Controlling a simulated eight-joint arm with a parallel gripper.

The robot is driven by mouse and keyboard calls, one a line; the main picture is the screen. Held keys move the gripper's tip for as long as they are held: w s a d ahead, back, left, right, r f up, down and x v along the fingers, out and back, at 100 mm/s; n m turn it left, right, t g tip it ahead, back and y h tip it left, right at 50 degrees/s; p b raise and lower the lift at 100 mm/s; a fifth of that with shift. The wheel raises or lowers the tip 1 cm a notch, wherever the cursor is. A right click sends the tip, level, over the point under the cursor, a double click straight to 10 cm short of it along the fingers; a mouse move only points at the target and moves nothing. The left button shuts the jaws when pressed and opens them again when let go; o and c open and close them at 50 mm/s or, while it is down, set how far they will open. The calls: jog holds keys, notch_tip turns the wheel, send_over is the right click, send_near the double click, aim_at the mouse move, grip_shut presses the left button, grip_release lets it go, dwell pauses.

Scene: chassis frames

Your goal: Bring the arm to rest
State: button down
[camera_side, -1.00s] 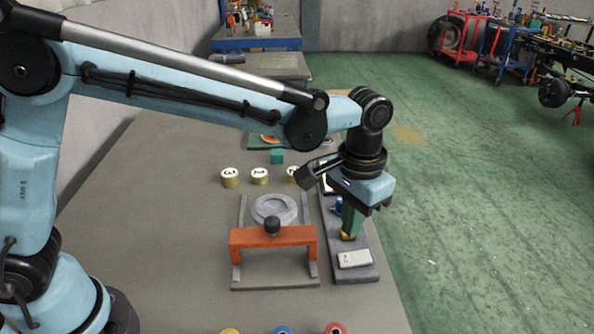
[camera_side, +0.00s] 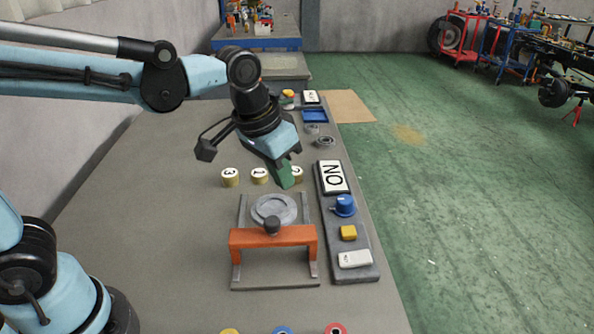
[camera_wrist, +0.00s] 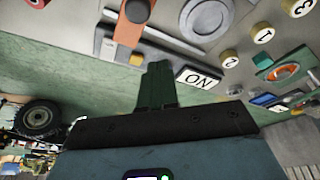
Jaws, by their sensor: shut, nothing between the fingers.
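My gripper (camera_side: 289,183) hangs in the air over the bench, tilted, with its green fingers pointing down and to the right in the side view. The fingers are closed together and hold nothing. They also show as one closed green block in the wrist view (camera_wrist: 157,84). In the side view they are in front of the rightmost numbered cap (camera_side: 297,172) and partly hide it. They are left of the control panel (camera_side: 372,262) and apart from it.
The panel carries an ON sign (camera_wrist: 198,79), a blue knob (camera_side: 344,206), a yellow button (camera_side: 348,232) and a white rocker switch (camera_side: 354,259). An orange-barred fixture (camera_side: 272,237) with a grey ring (camera_side: 273,208) stands close below the gripper. The bench's left side is clear.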

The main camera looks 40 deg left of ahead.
jog(key=s+a+f+n+t, duration=0.1)
jog(key=s+a+t, duration=0.3)
jog(key=s+a, duration=0.3)
jog(key=shift+a+f+n+y, duration=0.3)
jog(key=shift+a+f+y, duration=0.1)
jog(key=shift+a, duration=0.8)
